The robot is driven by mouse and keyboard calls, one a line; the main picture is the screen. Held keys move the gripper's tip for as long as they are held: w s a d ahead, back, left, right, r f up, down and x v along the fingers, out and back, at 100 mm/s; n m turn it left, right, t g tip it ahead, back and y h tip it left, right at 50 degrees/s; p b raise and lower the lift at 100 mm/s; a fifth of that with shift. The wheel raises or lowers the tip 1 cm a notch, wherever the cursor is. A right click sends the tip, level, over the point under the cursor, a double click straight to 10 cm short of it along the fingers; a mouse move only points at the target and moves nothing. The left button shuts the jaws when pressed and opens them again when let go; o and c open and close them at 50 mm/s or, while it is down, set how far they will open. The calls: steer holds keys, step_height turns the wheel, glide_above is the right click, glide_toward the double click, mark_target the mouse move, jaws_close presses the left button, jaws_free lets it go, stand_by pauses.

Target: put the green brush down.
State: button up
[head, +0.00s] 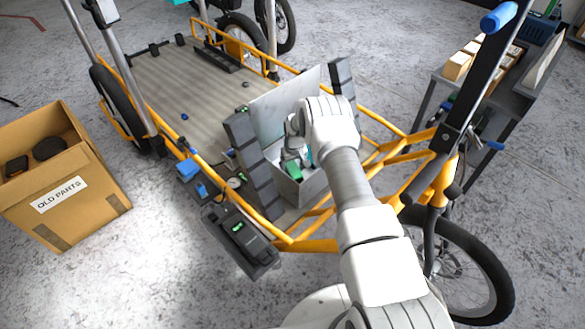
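A green piece (293,170), which looks like the green brush, shows just below my gripper (296,156). It is inside or at the mouth of a small grey open box (312,186) on the yellow cargo bike. My arm reaches in from the lower right, and my wrist covers part of the box. The fingers are small and partly hidden. I cannot tell whether they are shut on the green piece or whether it touches the box floor.
Dark upright panels (254,165) and a pale board (284,102) stand around the box. The wooden cargo deck (190,90) is mostly clear. A cardboard box marked "OLD PARTS" (95,205) stands at left. A grey bench (480,98) with trays is at right.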

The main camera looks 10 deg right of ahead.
steer(key=shift+o, duration=0.7)
step_height(320, 180, up, 12)
steer(key=s+r+p, duration=0.1)
steer(key=p, duration=0.3)
step_height(320, 180, up, 18)
steer(key=t, duration=0.1)
glide_above(294, 170)
steer(key=s, duration=0.2)
steer(key=s+r+t, duration=0.1)
steer(key=s+r, duration=0.3)
steer(key=r, duration=0.3)
steer(key=s+r, duration=0.4)
steer(key=r, duration=0.4)
steer(key=s+r+m+t, duration=0.1)
steer(key=s+r, duration=0.8)
steer(key=s, duration=0.6)
steer(key=s+m+t, duration=0.1)
steer(key=s, duration=1.3)
steer(key=shift+s+a+r, duration=0.15)
steer(key=shift+s, duration=0.25)
